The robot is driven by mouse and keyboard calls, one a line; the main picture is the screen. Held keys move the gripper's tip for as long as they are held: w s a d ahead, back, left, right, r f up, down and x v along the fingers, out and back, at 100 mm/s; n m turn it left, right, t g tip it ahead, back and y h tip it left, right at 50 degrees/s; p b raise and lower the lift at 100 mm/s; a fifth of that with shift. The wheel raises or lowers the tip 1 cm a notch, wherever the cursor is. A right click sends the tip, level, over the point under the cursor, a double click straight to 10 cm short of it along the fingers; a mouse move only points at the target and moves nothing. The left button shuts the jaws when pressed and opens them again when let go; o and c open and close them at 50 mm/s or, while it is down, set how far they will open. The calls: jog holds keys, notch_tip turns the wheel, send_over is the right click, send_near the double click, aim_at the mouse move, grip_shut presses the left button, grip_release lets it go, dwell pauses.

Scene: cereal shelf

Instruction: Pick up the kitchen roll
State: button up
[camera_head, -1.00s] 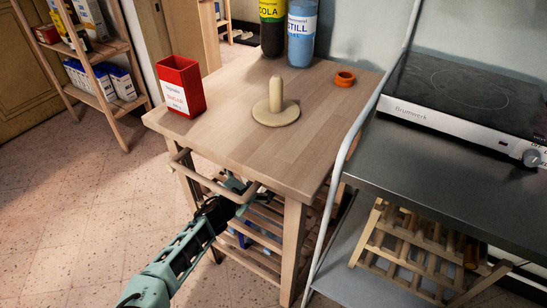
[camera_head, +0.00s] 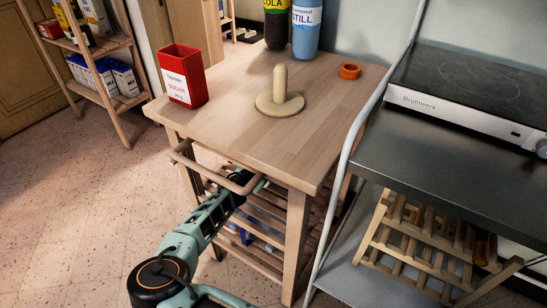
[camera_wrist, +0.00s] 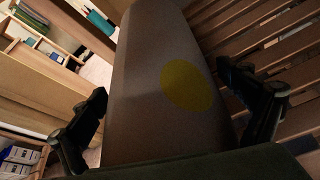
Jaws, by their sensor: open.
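In the wrist view a large grey-brown cylinder with a yellow round patch, seemingly the kitchen roll (camera_wrist: 150,75), fills the middle and lies in shadow. My gripper (camera_wrist: 172,105) is open, with one black finger on each side of the roll. I cannot tell whether the fingers touch it. In the head view my arm reaches in under the wooden table top (camera_head: 225,125), and the top and its rail hide my fingers and the roll. A bare round stand with an upright peg (camera_head: 280,92) stands on the table.
A red sugar box (camera_head: 183,75), an orange ring (camera_head: 349,71) and two bottles (camera_head: 306,30) stand on the table. The towel rail (camera_head: 215,180) and slatted shelves (camera_head: 265,225) are close around my arm. A metal counter (camera_head: 440,150) with a hob stands at right.

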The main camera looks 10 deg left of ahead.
jog(key=c, duration=1.4)
jog(key=shift+r, duration=0.1)
